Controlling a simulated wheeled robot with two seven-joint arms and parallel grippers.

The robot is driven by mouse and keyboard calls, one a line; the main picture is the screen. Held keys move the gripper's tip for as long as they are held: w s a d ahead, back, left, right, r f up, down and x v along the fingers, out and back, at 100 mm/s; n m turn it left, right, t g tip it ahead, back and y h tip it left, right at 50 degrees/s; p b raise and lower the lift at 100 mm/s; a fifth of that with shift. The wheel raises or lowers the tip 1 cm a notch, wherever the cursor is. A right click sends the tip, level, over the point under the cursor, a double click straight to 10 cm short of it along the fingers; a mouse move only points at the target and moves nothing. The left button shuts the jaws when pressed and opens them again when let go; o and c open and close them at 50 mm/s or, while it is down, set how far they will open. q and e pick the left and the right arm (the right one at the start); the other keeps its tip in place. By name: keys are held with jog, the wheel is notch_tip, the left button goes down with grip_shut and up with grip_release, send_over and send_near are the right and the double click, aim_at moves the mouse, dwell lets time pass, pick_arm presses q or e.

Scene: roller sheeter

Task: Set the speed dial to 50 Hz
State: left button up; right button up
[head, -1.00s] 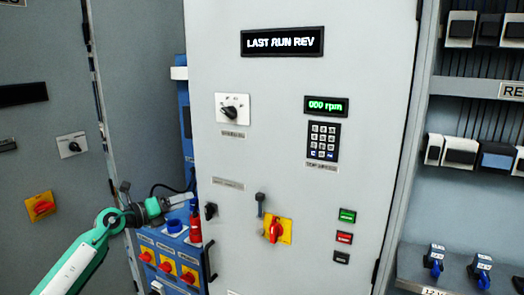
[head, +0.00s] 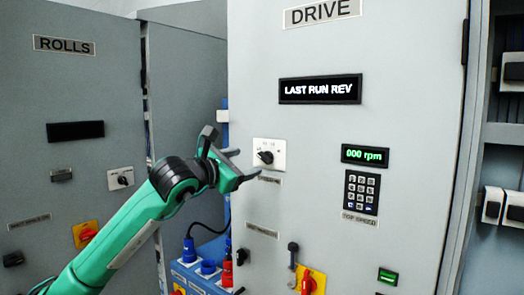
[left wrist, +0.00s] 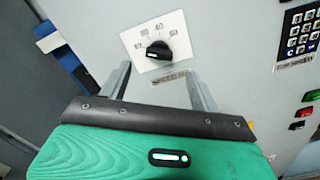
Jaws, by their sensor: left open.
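The speed dial (head: 265,156) is a black knob on a white square plate with numbers around it, on the front of the grey DRIVE cabinet. A small label sits below it. In the left wrist view the dial (left wrist: 158,50) is ahead of the fingers, its number marks partly legible. My left gripper (head: 236,167) is open just left of the dial, apart from it, with nothing between its fingers. In the left wrist view the two fingers (left wrist: 160,85) stand wide apart below the dial plate. My right gripper does not show.
A keypad (head: 362,192) and a green 000 rpm display (head: 365,155) are right of the dial. The LAST RUN REV display (head: 320,89) is above. A red and yellow switch (head: 310,281) is below. Blue boxes with plugs (head: 208,267) stand at the lower left.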

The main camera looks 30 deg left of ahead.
aim_at(263, 157)
pick_arm(q)
jog(key=w+p, duration=0.1)
jog(key=w, duration=0.2)
jog(key=w+p, duration=0.1)
jog(key=w, duration=0.2)
jog(key=shift+w+d+r, duration=0.1)
jog(key=shift+d+r, duration=0.05)
jog(key=shift+d, duration=0.05)
jog(key=shift+w+f+p, duration=0.2)
jog(key=shift+w+p, duration=0.2)
jog(key=shift+w, duration=0.25)
jog(key=c, duration=1)
